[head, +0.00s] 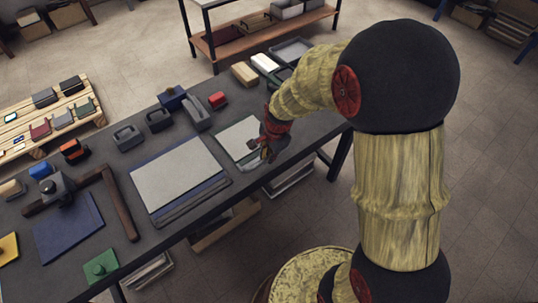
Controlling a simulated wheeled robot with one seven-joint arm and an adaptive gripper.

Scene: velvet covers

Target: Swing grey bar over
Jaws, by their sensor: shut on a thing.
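My gripper (266,150) is at the right part of the dark table, low over the near right edge of a pale grey panel (238,136). Its fingers are shut on a small part there, which I take to be the grey bar. The fingers hide most of it, so its shape and tilt cannot be told. A narrow pale strip (250,165) shows just below the fingertips. The panel lies flat on the table.
Left of the panel, a large grey board (177,174) lies on a blue one. A grey stapler-like block (198,112), a red block (217,100) and a white box (264,63) stand behind. A brown L-shaped frame (119,205) lies further left.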

